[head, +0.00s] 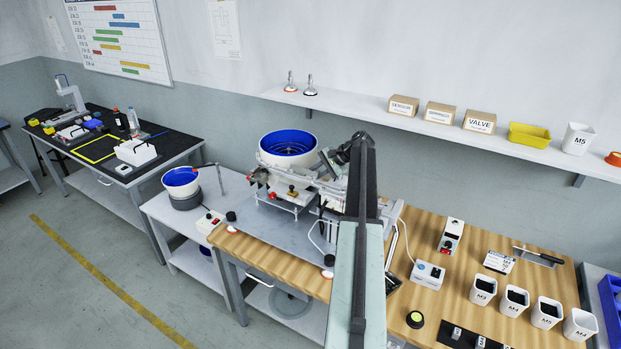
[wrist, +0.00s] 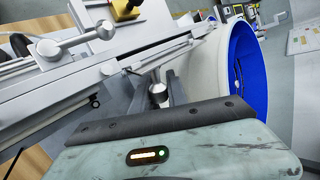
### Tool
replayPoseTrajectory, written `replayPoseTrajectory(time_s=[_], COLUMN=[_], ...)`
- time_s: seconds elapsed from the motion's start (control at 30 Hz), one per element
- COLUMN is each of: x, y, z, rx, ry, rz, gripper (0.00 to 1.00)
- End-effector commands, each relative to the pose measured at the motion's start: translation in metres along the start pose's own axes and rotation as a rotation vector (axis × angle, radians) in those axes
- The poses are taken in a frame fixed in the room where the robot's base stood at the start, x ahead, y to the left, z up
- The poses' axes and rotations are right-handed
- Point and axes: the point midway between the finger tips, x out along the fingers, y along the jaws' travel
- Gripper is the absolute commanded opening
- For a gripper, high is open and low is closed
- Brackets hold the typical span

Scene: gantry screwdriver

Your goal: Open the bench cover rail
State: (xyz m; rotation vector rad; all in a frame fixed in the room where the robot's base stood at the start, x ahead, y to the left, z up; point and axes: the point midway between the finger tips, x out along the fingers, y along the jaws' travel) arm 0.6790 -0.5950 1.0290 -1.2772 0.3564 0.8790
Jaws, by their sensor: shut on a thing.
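The bench cover rail (wrist: 140,62) is a pale metal bar running slantwise across the wrist view, beside the blue-lined bowl. In the head view the rail (head: 307,181) shows as a light bar in front of the bowl, partly behind my arm. My gripper (wrist: 160,84) has its two dark fingers either side of a small round metal knob (wrist: 158,95) and is shut on it. How the knob joins the rail is hidden. In the head view my arm covers the fingertips.
The white feeder bowl (head: 288,160) with a blue inside stands right behind the rail. Another metal ball-ended lever (wrist: 78,40) shows in the wrist view.

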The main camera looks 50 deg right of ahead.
Motion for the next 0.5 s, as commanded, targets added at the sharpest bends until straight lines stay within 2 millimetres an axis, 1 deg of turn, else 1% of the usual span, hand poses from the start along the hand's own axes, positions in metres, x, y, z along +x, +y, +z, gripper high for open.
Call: replayPoseTrajectory(time_s=[0.23, 0.27, 0.3, 0.33, 0.5], x=[0.0001, 0.0001, 0.0002, 0.0002, 0.0002], y=[0.0016, 0.0016, 0.0016, 0.0015, 0.0007], z=[0.0007, 0.0007, 0.0007, 0.0006, 0.0005], rx=[-0.001, -0.001, -0.001, -0.001, -0.001], ry=[-0.002, -0.002, -0.002, -0.001, -0.001], rz=[0.005, 0.005, 0.005, 0.004, 0.002], gripper=[0.00, 0.22, 0.33, 0.40, 0.40])
